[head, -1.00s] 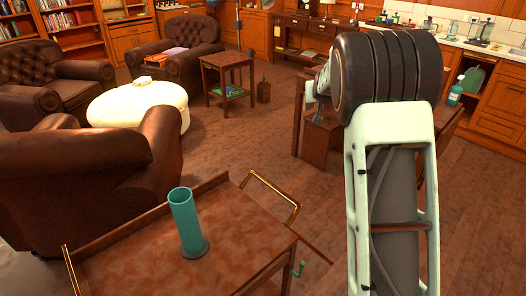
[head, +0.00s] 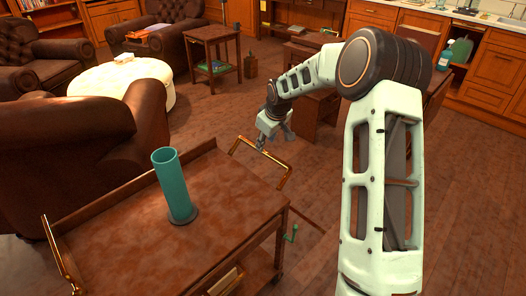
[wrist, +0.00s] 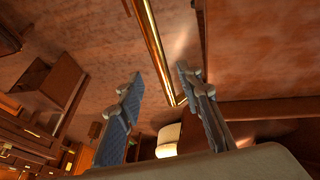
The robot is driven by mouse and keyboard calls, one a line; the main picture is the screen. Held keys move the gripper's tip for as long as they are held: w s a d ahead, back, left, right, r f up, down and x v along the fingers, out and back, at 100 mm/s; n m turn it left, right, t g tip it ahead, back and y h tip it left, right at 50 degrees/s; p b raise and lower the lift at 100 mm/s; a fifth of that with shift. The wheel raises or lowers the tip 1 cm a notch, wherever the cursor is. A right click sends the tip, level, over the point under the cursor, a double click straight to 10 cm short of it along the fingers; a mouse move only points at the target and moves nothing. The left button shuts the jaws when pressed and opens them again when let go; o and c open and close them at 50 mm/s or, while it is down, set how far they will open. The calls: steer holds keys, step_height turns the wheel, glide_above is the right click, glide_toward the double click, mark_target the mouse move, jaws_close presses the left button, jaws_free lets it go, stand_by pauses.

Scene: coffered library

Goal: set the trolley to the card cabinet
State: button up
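The trolley (head: 225,205) is a wooden cart at the bottom of the head view, with a raised edge and brass handles at both ends. My gripper (head: 275,142) is at its far right brass handle (head: 280,176), near the handle's upper left corner. In the wrist view my gripper (wrist: 160,72) is open, and the brass handle bar (wrist: 156,45) runs across the gap between its fingers. I cannot tell whether they touch it. A teal cylinder (head: 173,185) stands upright on the trolley top. I cannot single out the card cabinet.
A brown leather armchair (head: 80,150) stands close to the trolley's left. A white round ottoman (head: 118,84), a small side table (head: 212,38) and a desk stand beyond. Wooden counters (head: 490,80) line the right. Wooden floor (head: 225,105) is open past the handle.

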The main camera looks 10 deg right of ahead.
mark_target(264, 151)
steer(key=b+x, duration=0.1)
steer(key=x, duration=0.4)
steer(key=shift+w+f, duration=0.15)
steer(key=shift+f, duration=0.2)
steer(key=shift+c, duration=0.6)
jaws_close()
